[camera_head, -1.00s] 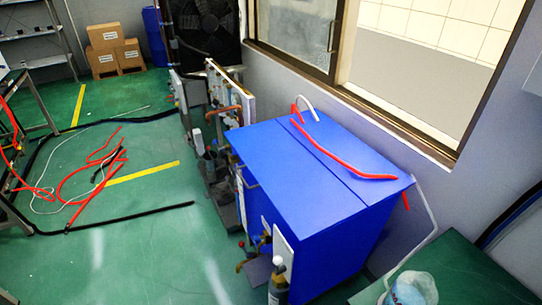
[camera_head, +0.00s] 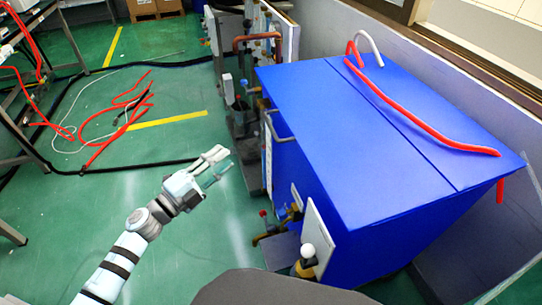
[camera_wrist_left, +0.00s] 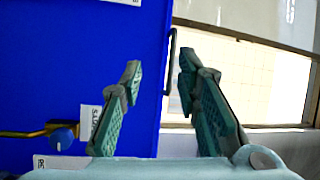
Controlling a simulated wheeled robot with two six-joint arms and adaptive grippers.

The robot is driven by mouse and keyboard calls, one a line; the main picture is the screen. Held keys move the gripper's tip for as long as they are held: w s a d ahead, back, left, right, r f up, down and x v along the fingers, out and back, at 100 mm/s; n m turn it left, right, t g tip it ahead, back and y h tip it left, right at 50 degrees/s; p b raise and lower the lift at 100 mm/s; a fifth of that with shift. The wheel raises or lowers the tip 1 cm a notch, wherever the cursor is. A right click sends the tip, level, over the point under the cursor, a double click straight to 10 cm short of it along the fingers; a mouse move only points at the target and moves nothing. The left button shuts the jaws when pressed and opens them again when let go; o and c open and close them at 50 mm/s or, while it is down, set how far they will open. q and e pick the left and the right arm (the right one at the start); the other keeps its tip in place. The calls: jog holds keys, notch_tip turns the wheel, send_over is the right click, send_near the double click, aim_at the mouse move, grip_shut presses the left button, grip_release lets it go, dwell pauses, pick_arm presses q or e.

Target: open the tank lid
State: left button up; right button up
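The blue tank (camera_head: 400,205) stands right of centre in the head view. Its flat blue lid (camera_head: 340,110) lies shut on top, with a seam across it. A dark handle (camera_head: 277,127) sits at the tank's left upper edge. My left gripper (camera_head: 218,168) is open and empty, left of the tank and apart from it. In the left wrist view the open fingers (camera_wrist_left: 157,85) point at the tank's blue face (camera_wrist_left: 60,70), and the dark handle (camera_wrist_left: 169,62) shows between the fingertips, farther off. My right gripper is not in view.
A red hose (camera_head: 420,115) lies across the lid's rear part. Valves and a white panel (camera_head: 313,240) stick out from the tank's near left side. Pipework (camera_head: 243,100) stands behind. Red hoses (camera_head: 110,125) and black cable lie on the green floor. A window wall is at right.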

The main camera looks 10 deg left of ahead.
aim_at(270, 124)
pick_arm(q)
jog(key=w+d+r+m, duration=0.1)
jog(key=w+d, duration=0.2)
jog(key=w+d+r+m+h, duration=0.1)
jog(key=w+d+r, duration=0.1)
jog(key=w+d, duration=0.1)
jog(key=w+d+r, duration=0.2)
jog(key=w+d, duration=0.2)
jog(key=shift+w+d+m+g+h, duration=0.1)
jog(key=shift+w+m+g+h, duration=0.3)
jog(key=shift+c, duration=0.6)
grip_shut()
